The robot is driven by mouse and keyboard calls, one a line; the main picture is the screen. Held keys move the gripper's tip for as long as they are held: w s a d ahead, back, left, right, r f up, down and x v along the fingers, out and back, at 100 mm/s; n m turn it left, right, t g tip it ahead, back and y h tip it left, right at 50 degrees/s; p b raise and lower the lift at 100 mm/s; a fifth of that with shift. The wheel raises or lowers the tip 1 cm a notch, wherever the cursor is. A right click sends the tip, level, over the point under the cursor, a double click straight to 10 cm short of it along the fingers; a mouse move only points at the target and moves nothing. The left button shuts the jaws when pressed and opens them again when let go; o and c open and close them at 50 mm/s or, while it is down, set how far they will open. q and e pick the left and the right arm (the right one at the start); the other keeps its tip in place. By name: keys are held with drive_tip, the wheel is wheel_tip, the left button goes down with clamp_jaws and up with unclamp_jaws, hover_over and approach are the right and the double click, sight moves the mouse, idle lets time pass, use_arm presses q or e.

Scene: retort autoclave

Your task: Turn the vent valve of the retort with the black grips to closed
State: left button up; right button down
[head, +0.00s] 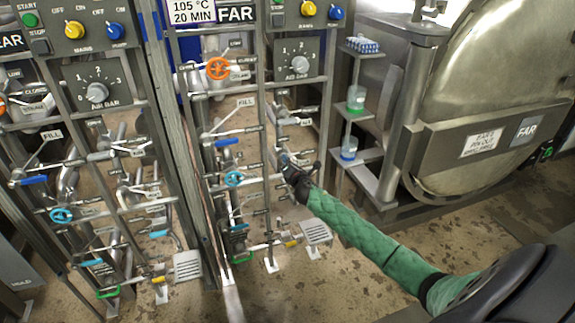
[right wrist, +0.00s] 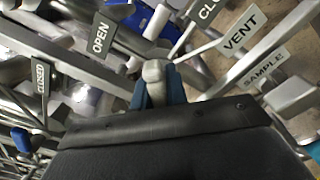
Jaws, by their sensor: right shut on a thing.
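The vent valve's pale metal handle (right wrist: 153,72) is between the fingers of my right gripper (right wrist: 157,88) in the right wrist view. The two blue-grey fingers are shut on it. A VENT plate (right wrist: 240,41) stands just right of the handle, and an OPEN plate (right wrist: 101,37) stands to its left. In the head view my right gripper (head: 285,160) is at the right side of the pipework under the FAR sign (head: 236,14). It hides most of the valve there. I cannot make out black grips on this handle. My left gripper is not in view.
A SAMPLE plate (right wrist: 264,72) and pipes crowd close to the gripper. A blue-handled lever (head: 226,142) and a blue wheel (head: 234,179) are to its left. A shelf with cups (head: 356,97) and the round retort door (head: 490,70) are to the right.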

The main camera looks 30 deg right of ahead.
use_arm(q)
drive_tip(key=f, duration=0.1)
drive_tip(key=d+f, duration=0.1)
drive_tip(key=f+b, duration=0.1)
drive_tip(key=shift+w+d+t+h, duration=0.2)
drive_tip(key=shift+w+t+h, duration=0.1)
use_arm(e)
drive_tip(key=m, duration=0.8)
drive_tip(key=shift+d+f+m, duration=0.15)
drive_tip(key=shift+f+m, duration=0.15)
drive_tip(key=shift+m, duration=0.1)
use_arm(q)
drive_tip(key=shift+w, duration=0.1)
use_arm(e)
drive_tip(key=shift+m, duration=0.3)
drive_tip(key=c, duration=1.4)
unclamp_jaws()
drive_tip(key=shift+s, duration=0.1)
